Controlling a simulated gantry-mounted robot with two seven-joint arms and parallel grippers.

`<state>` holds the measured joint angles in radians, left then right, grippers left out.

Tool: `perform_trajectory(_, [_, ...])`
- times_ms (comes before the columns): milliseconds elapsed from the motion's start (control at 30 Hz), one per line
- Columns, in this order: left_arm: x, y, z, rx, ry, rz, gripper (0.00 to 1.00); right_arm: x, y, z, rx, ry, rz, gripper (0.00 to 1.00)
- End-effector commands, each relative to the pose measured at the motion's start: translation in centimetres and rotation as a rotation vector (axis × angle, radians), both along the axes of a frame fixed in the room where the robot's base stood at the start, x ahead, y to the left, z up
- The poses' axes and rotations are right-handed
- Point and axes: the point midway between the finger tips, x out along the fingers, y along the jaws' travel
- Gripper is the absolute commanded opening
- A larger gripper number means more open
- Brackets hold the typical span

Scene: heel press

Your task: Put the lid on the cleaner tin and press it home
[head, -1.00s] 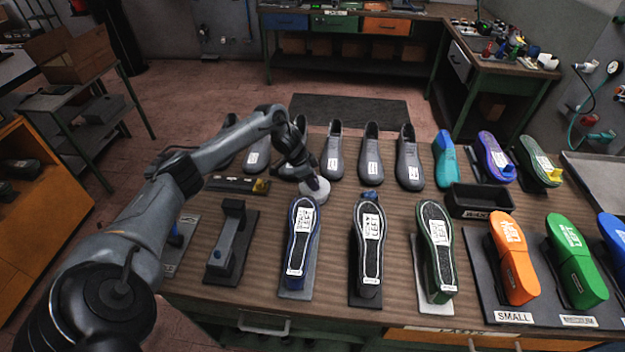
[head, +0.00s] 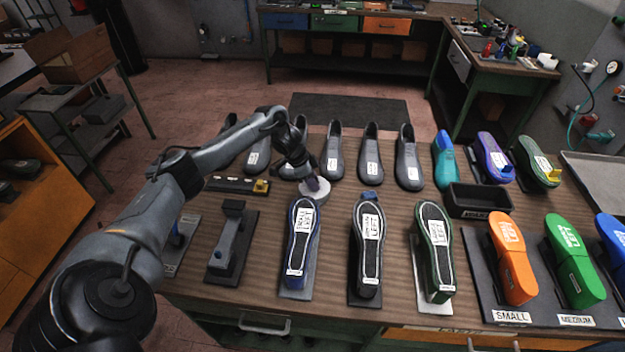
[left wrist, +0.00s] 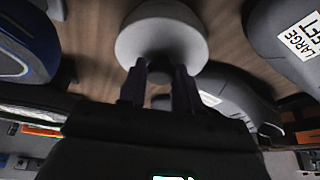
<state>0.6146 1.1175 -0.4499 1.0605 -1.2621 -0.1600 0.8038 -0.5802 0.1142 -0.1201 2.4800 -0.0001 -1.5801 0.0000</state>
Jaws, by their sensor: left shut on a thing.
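A pale round disc-shaped thing (head: 316,191), which looks like the lid, is on the bench behind the blue-edged shoe sole. My left gripper (head: 312,182) points down at its top, with its fingers against its middle. In the left wrist view the pale disc (left wrist: 162,30) fills the top centre, and the two dark fingers of my left gripper (left wrist: 160,80) close on a small grey part at its middle. The tin cannot be told apart from the lid; whether it is underneath is hidden. My right gripper is not in view.
A blue-edged sole on a stand (head: 302,238) is just in front of the disc. Grey shoes (head: 333,160) line up behind it. A dark strip with a yellow piece (head: 238,185) lies to its left. A black tray (head: 478,200) is further right.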

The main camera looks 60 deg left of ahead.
Motion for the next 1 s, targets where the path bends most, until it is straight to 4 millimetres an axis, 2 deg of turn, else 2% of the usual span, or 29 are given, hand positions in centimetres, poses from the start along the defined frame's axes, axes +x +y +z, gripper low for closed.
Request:
perform_trajectory(233, [-0.11,-0.01,-0.28,0.001,0.005,0.001,0.15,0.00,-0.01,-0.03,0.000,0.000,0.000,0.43])
perform_trajectory(267, [-0.12,0.00,-0.29,0.001,0.005,0.001,0.34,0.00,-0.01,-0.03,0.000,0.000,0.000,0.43])
perform_trajectory(433, [-0.11,-0.02,-0.27,0.000,0.004,0.001,0.60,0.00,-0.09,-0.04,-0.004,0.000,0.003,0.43])
perform_trajectory(633, [-0.09,-0.04,-0.22,0.000,0.004,-0.001,0.65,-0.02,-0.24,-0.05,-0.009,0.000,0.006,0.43])
perform_trajectory(800, [-0.08,-0.04,-0.20,0.000,0.003,0.000,0.87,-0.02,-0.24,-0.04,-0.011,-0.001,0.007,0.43])
perform_trajectory(1000, [-0.07,-0.03,-0.15,0.000,0.003,0.000,0.87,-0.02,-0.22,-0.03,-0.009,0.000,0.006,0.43])
